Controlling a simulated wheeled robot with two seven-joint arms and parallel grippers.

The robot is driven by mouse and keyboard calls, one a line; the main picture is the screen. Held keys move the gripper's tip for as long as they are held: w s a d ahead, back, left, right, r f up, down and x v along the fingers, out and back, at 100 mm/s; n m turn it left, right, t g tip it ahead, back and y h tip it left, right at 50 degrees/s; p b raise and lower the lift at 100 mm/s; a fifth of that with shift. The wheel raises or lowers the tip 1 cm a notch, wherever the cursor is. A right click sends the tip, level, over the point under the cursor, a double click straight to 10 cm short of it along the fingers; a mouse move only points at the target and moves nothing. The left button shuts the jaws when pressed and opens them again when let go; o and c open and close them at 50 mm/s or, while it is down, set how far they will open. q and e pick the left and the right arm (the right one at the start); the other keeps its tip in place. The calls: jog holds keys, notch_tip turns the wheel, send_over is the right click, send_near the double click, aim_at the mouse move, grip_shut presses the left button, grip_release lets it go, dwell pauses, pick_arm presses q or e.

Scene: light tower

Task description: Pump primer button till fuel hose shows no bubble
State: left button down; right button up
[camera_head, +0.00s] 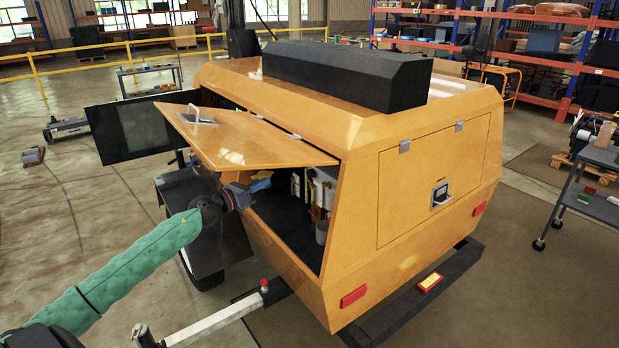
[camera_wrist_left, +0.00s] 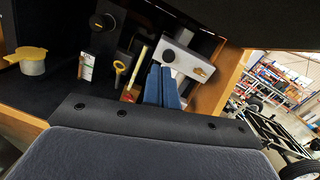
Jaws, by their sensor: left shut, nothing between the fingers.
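The orange light tower (camera_head: 350,235) has its side door (camera_head: 235,140) raised over an open engine bay (camera_head: 270,215). My left gripper (camera_head: 264,183) reaches into the bay's opening. In the left wrist view its blue fingers (camera_wrist_left: 162,86) are together with nothing between them, just in front of a light metal block (camera_wrist_left: 184,62) with a brass-coloured round part (camera_wrist_left: 200,74). A yellowish tube-like piece (camera_wrist_left: 140,60) stands left of the fingers; it may be the fuel hose, and bubbles are too small to tell. I cannot tell which part is the primer button. My right gripper is not in view.
Inside the bay are a yellow-capped white container (camera_wrist_left: 30,62), a yellow ring handle (camera_wrist_left: 119,68), a labelled white box (camera_wrist_left: 87,66) and a dark round part (camera_wrist_left: 103,22). The raised door hangs above my left arm.

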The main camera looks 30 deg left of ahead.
aim_at(309, 174)
pick_arm(q)
jog(key=d+m, duration=0.1)
jog(key=m, duration=0.1)
jog(key=f+m+g+h, duration=0.1)
jog(key=shift+s+d+f+m+h, duration=0.2)
jog(key=shift+s+d+m+h, duration=0.1)
jog(key=shift+s+d+m, duration=0.1)
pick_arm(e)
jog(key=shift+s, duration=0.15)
pick_arm(q)
jog(key=shift+a, duration=0.1)
